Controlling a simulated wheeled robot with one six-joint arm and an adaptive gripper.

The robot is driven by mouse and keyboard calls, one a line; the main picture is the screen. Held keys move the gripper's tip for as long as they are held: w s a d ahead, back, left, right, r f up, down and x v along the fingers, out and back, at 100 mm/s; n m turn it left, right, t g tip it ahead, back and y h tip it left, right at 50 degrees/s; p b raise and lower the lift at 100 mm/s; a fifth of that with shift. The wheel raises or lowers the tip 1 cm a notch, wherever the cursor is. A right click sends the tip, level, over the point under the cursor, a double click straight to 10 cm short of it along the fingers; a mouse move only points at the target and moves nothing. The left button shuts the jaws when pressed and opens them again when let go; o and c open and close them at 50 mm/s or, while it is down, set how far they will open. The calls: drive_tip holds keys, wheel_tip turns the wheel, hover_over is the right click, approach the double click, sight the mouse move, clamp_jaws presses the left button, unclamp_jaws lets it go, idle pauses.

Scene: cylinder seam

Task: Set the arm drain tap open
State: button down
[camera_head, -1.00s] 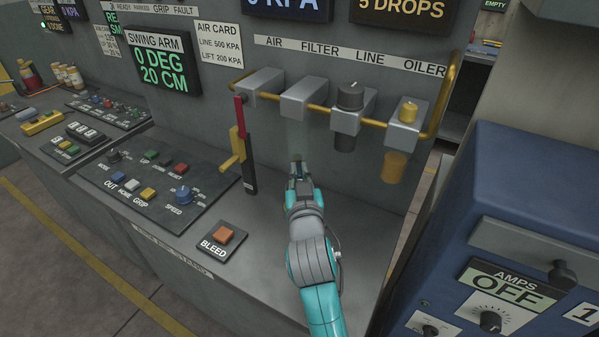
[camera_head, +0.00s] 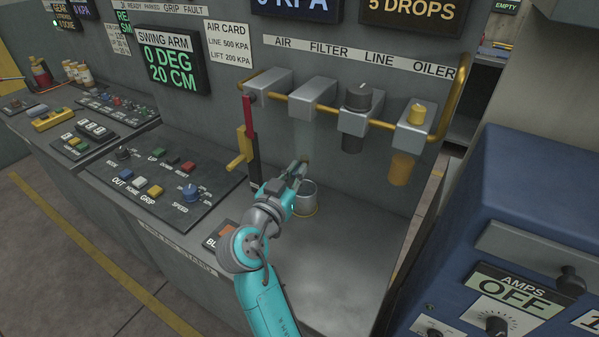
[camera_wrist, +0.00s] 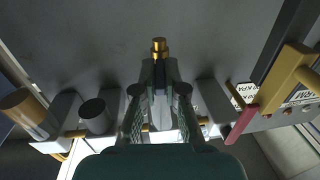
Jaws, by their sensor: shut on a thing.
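The filter (camera_head: 312,92) is the second grey block on the brass pipe, with a faint clear bowl below it. The drain tap is a small brass piece under that bowl, mostly hidden by my fingertips in the head view. In the wrist view the brass drain tap (camera_wrist: 159,46) shows at the fingertips. My gripper (camera_head: 300,167) is shut on it, reaching in from the lower left; its fingers (camera_wrist: 160,66) close together in the wrist view. I cannot tell the tap's open or shut position.
A metal cup (camera_head: 306,200) stands on the bench below the tap. The regulator (camera_head: 355,110) and oiler (camera_head: 412,130) hang to the right. The bench front right is clear.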

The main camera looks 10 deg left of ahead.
drive_tip(key=shift+w+a+m+h, duration=0.1)
drive_tip(key=shift+a+m+h, duration=0.15)
drive_tip(key=shift+m+h, duration=0.35)
drive_tip(key=shift+g+h, duration=0.3)
drive_tip(key=shift+h, duration=0.1)
drive_tip(key=c, duration=1.2)
unclamp_jaws()
drive_tip(key=shift+c, duration=0.2)
drive_tip(key=v, duration=1.2)
